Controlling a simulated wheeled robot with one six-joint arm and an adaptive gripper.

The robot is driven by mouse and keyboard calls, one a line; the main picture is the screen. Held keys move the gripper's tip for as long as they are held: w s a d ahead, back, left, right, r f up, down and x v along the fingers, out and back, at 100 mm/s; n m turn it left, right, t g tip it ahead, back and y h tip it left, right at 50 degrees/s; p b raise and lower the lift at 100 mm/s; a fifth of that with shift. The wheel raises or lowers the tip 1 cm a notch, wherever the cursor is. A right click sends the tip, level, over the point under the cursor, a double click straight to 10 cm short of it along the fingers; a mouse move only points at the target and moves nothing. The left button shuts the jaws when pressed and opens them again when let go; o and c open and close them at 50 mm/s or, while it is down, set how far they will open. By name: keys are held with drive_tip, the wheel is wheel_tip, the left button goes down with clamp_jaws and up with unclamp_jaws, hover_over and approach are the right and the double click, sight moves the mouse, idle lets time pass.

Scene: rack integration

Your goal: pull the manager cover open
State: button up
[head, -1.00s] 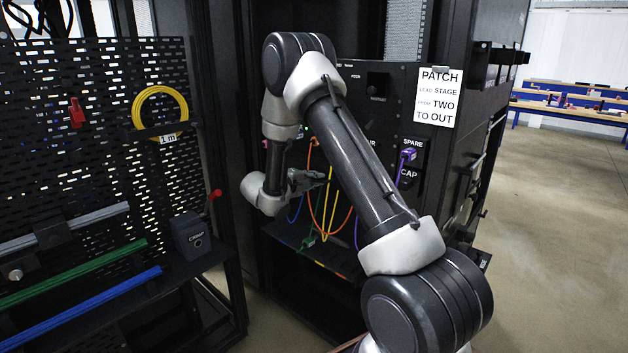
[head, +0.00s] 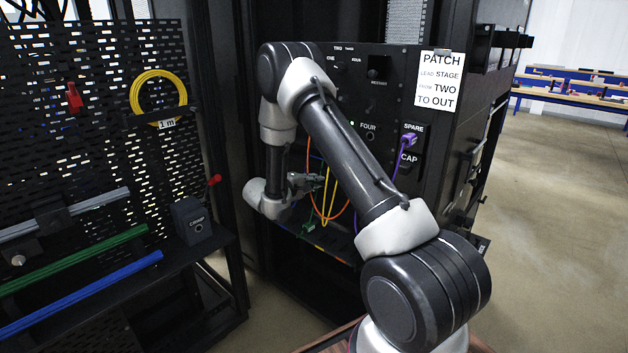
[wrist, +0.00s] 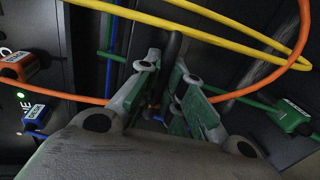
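My gripper (head: 305,182) is at the left front of the rack, among the hanging patch leads. In the wrist view its two green-padded fingers (wrist: 168,85) stand apart, with a narrow gap between them. A dark upright bar (wrist: 173,55) shows in and beyond that gap. I cannot tell whether it belongs to the manager cover or whether the pads touch it. A dark ledge with a coloured strip (head: 328,252) lies low on the rack under the leads. I cannot make out the manager cover for certain; my arm hides part of the rack front.
Yellow leads (wrist: 225,25) and an orange lead (wrist: 300,40) loop close to the fingers. A green plug (wrist: 292,115) is at the right, orange and blue (wrist: 35,115) plugs at the left. A pegboard stand (head: 75,150) is left of the rack. Floor (head: 545,200) at right is clear.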

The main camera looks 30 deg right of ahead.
drive_tip(key=o, duration=0.4)
drive_tip(key=v, duration=1.2)
